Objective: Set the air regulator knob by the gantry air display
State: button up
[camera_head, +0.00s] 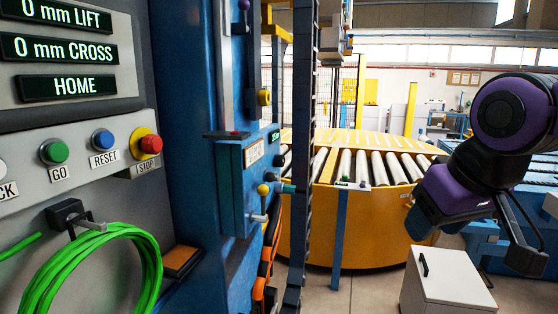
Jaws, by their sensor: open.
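A blue box (232,190) on the side of the blue gantry column carries small controls. A small dark display with green characters (275,135) is at its top right, too small and oblique to read. A white label plate (254,152) is below it. A yellow round knob (263,189), a grey peg (258,217) and a teal-and-dark knob (289,188) stick out lower down; I cannot tell which is the air regulator knob. My gripper (520,240) is at the far right, open and empty, well apart from the box; its fingers are only partly clear.
A panel at left has displays "0 mm LIFT", "0 mm CROSS", "HOME" (70,87), buttons and a red stop button (151,144). A coiled green hose (90,235) hangs below. A yellow roller turntable (320,230) stands behind; a white cabinet (448,280) is below my gripper.

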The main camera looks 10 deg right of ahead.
aim_at(280, 159)
jog(key=i+l+u, duration=0.15)
jog(key=l+u, duration=0.35)
jog(key=l, duration=0.25)
jog(key=l+u, duration=0.5)
jog(key=l, duration=0.3)
jog(key=i, duration=0.05)
